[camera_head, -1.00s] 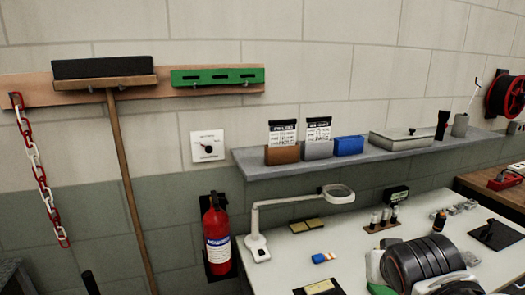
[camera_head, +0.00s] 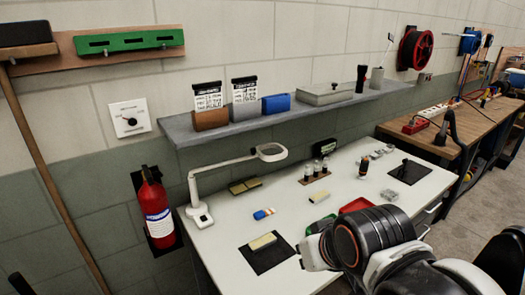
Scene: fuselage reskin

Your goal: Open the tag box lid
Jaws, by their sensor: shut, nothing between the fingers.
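The tag box (camera_head: 325,97) is a grey metal box on the wall shelf, right of the blue container. Its flat lid (camera_head: 326,88), with a small dark knob on top, lies closed on it. My arm reaches in from the lower right over the white table. My gripper (camera_head: 308,255) is at its left end, partly hidden by the dark arm joint. It looks shut and empty. It is low over the table, well below the shelf and apart from the tag box.
The shelf (camera_head: 190,133) also holds a brown and a grey card holder, a blue container (camera_head: 276,104) and a dark torch (camera_head: 361,79). A magnifier lamp (camera_head: 200,190) stands on the table below, between gripper and shelf. A red tray (camera_head: 356,206) lies beside my arm.

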